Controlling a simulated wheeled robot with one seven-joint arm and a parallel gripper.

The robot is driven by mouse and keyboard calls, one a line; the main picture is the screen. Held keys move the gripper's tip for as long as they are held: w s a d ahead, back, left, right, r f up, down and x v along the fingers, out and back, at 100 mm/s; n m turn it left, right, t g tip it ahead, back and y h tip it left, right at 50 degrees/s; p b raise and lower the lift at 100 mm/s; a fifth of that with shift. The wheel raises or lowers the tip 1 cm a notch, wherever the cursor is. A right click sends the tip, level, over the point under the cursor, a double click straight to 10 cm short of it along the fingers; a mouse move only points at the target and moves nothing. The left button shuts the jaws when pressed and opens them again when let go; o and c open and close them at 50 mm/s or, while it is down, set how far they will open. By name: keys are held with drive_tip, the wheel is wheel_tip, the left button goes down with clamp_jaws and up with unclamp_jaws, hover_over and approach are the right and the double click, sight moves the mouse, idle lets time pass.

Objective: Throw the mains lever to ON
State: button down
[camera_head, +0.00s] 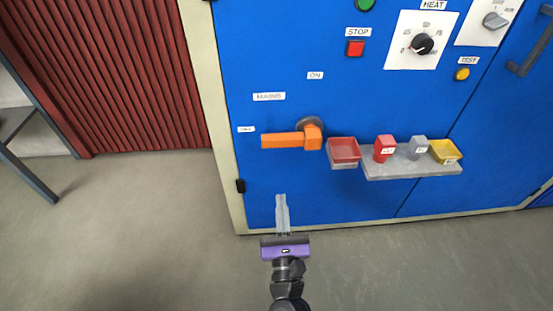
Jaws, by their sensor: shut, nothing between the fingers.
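The orange mains lever (290,139) is on the blue cabinet front. It lies level, pointing left from its round grey pivot toward a small white label that is too small to read for certain. The ON label (315,76) is above the pivot. A white label (269,97), seemingly MAINS, is above and left of the lever. My gripper (282,200) is below the lever in the picture, apart from it, with its grey fingers together and empty. The purple gripper body is below the fingers.
Right of the lever are a red tray (344,150) and a grey shelf (412,170) with a red block, a grey block and a yellow tray (445,151). Above are a red STOP button (355,48) and a HEAT dial (422,44).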

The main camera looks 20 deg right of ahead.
sight(291, 140)
drive_tip(key=w+d+r+p, duration=0.1)
drive_tip(key=w+d+r, duration=0.2)
drive_tip(key=w+r, duration=0.3)
drive_tip(key=shift+w+r, duration=0.25)
drive_tip(key=shift+w, duration=1.35)
drive_tip(key=shift+r, duration=0.1)
